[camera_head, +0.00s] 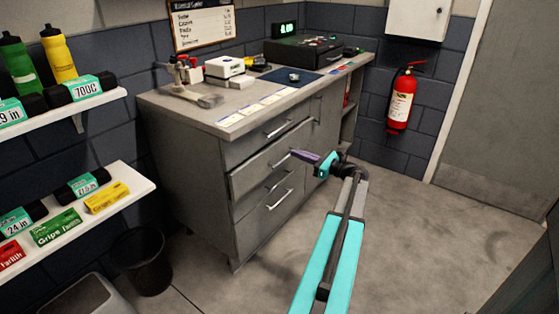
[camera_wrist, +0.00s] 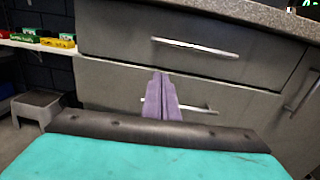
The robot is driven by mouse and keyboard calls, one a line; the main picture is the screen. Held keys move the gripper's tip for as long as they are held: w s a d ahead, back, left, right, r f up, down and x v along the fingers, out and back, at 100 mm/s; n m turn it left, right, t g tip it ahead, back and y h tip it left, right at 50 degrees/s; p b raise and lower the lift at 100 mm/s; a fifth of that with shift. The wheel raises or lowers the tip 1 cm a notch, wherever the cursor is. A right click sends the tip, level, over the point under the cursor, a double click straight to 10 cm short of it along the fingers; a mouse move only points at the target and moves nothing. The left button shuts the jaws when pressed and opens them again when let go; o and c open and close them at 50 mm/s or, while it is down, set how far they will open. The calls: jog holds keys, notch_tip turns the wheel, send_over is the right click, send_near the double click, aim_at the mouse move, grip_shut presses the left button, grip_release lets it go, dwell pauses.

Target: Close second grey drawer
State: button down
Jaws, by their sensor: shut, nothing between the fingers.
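The grey cabinet (camera_head: 185,160) has a column of drawers below its worktop. The second grey drawer (camera_head: 246,178) is under the top drawer (camera_head: 245,146), and its front seems to stand slightly proud; the exact gap is hard to tell. In the wrist view the second drawer (camera_wrist: 115,84) faces me, with its bar handle partly behind my fingers. My gripper (camera_head: 294,153) has purple fingers, shut and empty, pointing at this drawer front. In the wrist view the gripper (camera_wrist: 158,76) is in front of the handle's left part; I cannot tell whether it touches.
Tools and boxes stand on the worktop (camera_head: 227,110). Shelves (camera_head: 130,190) with bike parts are on the left, above a black bin (camera_head: 143,262). A fire extinguisher (camera_head: 401,100) hangs at the back right. The floor (camera_head: 430,240) on the right is clear.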

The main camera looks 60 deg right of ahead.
aim_at(272, 152)
jog(key=s+d+f+h+b, duration=0.1)
jog(key=s+f, duration=0.2)
jog(key=f, duration=0.2)
jog(key=shift+s+d+m+b, duration=0.2)
jog(key=shift+m+b, duration=0.1)
jog(key=shift+m, duration=0.1)
jog(key=shift+w, duration=0.1)
jog(key=w+b, duration=0.1)
jog(key=w, duration=1.2)
jog(key=shift+w+d, duration=0.1)
jog(key=shift+w, duration=0.35)
